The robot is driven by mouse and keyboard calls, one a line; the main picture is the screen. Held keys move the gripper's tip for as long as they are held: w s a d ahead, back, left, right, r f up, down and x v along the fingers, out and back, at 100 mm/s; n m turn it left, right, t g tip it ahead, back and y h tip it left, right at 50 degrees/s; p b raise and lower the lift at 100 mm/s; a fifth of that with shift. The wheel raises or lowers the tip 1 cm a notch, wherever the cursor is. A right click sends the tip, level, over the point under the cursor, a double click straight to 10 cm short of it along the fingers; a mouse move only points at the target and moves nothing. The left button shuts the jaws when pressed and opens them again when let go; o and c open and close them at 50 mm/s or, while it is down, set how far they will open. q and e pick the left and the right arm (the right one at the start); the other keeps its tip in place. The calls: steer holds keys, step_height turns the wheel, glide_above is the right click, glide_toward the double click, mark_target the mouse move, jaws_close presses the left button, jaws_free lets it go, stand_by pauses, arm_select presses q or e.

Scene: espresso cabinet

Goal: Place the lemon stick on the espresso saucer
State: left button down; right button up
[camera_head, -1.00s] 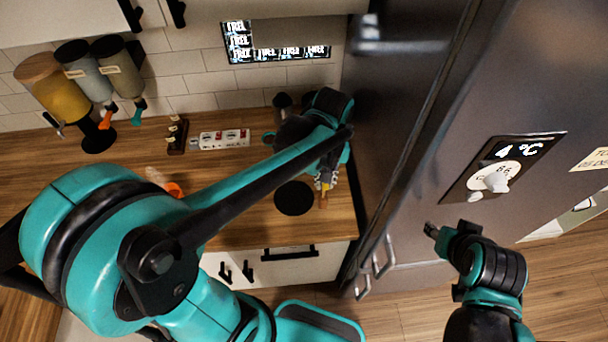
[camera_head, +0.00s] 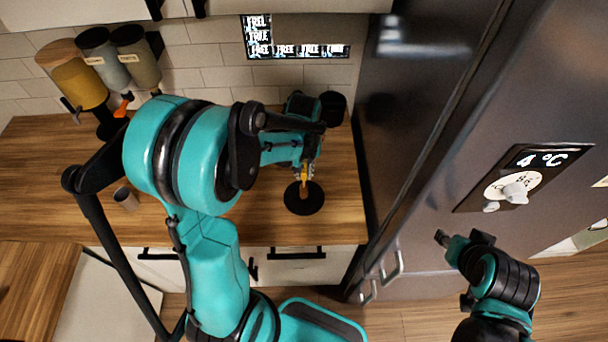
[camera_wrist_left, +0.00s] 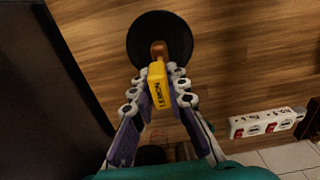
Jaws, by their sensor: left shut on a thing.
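The lemon stick (camera_wrist_left: 158,90) is yellow with dark lettering. My left gripper (camera_wrist_left: 157,85) is shut on it. In the head view the stick (camera_head: 304,174) shows small and yellow between the fingers of my left gripper (camera_head: 304,172). The espresso saucer (camera_head: 300,207) is a round black disc on the wooden counter. It also shows in the left wrist view (camera_wrist_left: 143,35), where a brown end below the yellow part overlaps it. I cannot tell whether the stick touches the saucer. My right gripper (camera_head: 444,238) is near the fridge, apart from these things; its jaws are unclear.
The steel fridge (camera_head: 420,130) stands right of the counter (camera_head: 345,190). A dark cup (camera_head: 333,106) is behind the saucer. Dispensers (camera_head: 110,62) stand at the back left. A small grey cup (camera_head: 125,198) is on the left. A white power strip (camera_wrist_left: 262,123) lies near the wall.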

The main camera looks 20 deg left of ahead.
arm_select(q)
steer(key=shift+w+f, duration=0.1)
steer(key=shift+f, duration=0.75)
steer(key=shift+r, duration=0.1)
steer(key=shift+f, duration=0.25)
steer(key=c, duration=1.5)
jaws_free()
steer(key=shift+r, duration=0.1)
